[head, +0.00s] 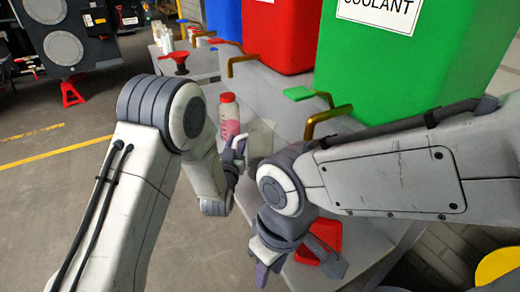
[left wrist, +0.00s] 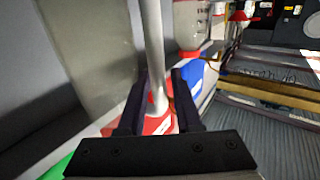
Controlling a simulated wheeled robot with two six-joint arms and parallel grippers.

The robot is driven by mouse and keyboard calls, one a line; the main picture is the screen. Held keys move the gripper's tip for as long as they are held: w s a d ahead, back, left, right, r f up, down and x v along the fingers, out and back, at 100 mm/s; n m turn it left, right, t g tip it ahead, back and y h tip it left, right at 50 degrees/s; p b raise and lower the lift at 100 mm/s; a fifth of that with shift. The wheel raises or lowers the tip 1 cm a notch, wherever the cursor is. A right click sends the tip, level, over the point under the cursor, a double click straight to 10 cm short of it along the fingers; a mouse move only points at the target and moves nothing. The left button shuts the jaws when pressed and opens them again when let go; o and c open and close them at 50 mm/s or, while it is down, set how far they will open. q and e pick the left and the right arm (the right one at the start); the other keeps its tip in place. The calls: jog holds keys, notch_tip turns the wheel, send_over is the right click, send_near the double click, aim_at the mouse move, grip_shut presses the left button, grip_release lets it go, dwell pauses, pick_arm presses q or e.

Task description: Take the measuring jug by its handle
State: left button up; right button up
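The measuring jug (head: 262,140) is a clear, see-through vessel on the grey bench, just right of my left gripper in the head view. In the left wrist view its clear body (left wrist: 85,45) fills the upper left, and its pale upright handle (left wrist: 154,50) runs down between my fingers. My left gripper (head: 240,152) is at the handle; in the left wrist view its two dark fingers (left wrist: 162,100) stand apart, one on each side, with a gap showing on the right. My right gripper (head: 264,262) hangs low over the bench's front; its finger opening is unclear.
A bottle with a red cap and pink liquid (head: 229,118) stands just behind my left gripper. A red object (head: 318,241) lies beside my right gripper. Green (head: 405,60), red (head: 283,35) and blue containers with brass taps line the back. A red funnel (head: 180,62) stands farther off.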

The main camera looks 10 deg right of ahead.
pick_arm(q)
jog(key=shift+w+d, duration=0.1)
jog(key=shift+w, duration=0.5)
grip_shut()
dwell(1.0)
